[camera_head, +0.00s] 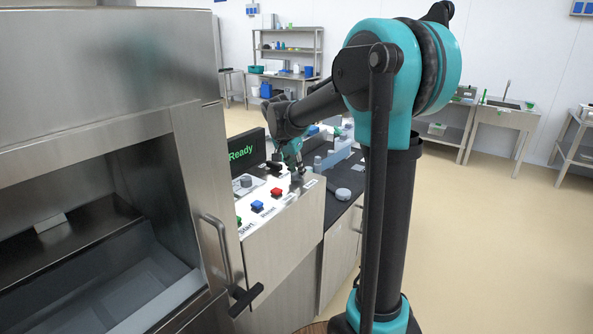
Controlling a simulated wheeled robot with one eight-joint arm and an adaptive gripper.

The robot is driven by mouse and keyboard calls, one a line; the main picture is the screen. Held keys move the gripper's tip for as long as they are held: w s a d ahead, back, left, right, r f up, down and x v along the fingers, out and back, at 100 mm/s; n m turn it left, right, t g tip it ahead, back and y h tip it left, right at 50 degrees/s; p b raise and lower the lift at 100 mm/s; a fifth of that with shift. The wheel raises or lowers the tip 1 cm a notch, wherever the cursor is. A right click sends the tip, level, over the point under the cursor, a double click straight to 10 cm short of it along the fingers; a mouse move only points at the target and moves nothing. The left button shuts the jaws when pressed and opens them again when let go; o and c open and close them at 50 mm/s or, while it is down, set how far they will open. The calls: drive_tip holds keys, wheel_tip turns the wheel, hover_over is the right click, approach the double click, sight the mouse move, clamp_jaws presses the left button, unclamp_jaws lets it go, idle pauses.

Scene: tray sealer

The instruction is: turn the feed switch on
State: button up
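The control panel (285,210) of the tray sealer is on the machine's right side. It carries a green button (238,221), a blue button (257,206) and a red button (277,192) in a row, with labels such as "Start" and "Reset" in front. A grey round knob (246,181) sits behind the buttons. My gripper (288,170) points down over the far right end of the panel, behind the red button. Its fingers are small and dark here, and I cannot tell whether they touch anything. The feed switch cannot be clearly made out; my gripper may hide it.
A screen (243,149) reading "Ready" stands behind the panel. The sealer's open chamber (100,240) and its door handle (217,250) are at left. A dark counter (337,205) with a grey round object (343,194) adjoins the panel. The floor at right is clear.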

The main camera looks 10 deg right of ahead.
clamp_jaws()
